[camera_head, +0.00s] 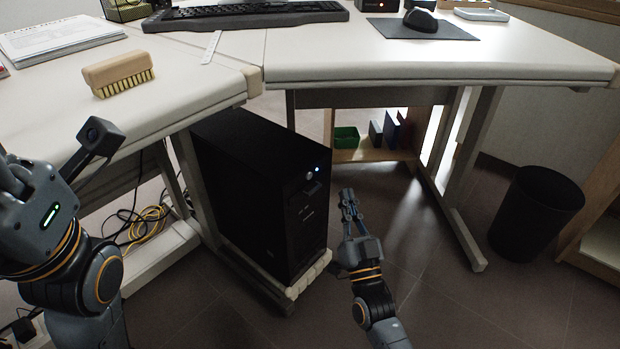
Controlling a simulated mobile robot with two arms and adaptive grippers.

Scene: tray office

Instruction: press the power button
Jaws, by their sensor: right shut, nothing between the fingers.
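The power button (309,176) is a small round light-coloured spot near the top of the front face of a black computer tower (245,190). A small blue light shows just above and to the right of it. The tower stands upright on a low stand under the desk. My right gripper (347,192) is shut and empty. In the picture it is to the right of the tower's front and a little lower than the button, apart from it. My left arm is at the left edge; its gripper fingers cannot be made out.
The desk (440,70) spans the top, with a brush (118,72), keyboard (245,14) and mouse (420,20) on it. Cables (148,222) hang left of the tower. A black bin (537,212) stands at the right. The floor right of my right gripper is clear.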

